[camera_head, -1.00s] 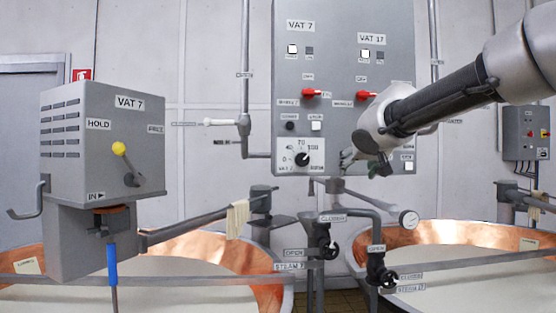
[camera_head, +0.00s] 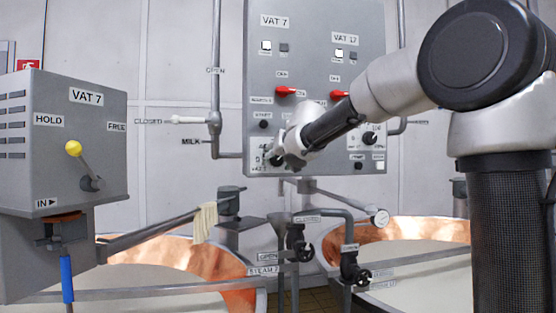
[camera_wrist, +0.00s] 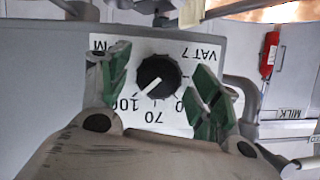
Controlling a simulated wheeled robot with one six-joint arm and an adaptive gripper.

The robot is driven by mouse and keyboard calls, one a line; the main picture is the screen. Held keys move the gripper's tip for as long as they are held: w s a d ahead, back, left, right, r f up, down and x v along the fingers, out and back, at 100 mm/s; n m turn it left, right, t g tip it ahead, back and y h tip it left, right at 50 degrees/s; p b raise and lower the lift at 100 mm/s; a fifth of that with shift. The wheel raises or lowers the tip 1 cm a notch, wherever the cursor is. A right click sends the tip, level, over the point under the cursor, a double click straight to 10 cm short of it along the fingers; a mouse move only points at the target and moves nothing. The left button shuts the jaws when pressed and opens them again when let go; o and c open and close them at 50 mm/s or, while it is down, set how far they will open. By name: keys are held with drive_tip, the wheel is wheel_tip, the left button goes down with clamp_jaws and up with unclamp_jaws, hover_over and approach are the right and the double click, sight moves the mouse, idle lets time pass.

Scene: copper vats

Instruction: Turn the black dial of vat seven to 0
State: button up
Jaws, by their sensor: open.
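The black dial (camera_wrist: 158,77) of vat seven is on a white plate (camera_wrist: 180,48) lettered VAT 7, upside down in the wrist view. Its white pointer line aims between the 100 and 70 marks, down and left in that view. My gripper (camera_wrist: 160,82) is open, with one green-padded finger on each side of the dial. Narrow gaps show between pads and knob, and I see nothing held. In the head view my gripper (camera_head: 283,156) is at the lower left of the grey panel (camera_head: 310,60) and hides most of the dial.
A second dial (camera_head: 369,138) is on the panel's right side. Red switches (camera_head: 285,92) sit above my gripper. Pipes run beside and below the panel. The grey VAT 7 box (camera_head: 65,130) with a yellow-knobbed lever stands at left. Copper vats (camera_head: 180,268) are below.

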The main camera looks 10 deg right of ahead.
drive_tip(key=shift+c, duration=0.4)
drive_tip(key=c, duration=0.9)
drive_tip(key=shift+c, duration=0.2)
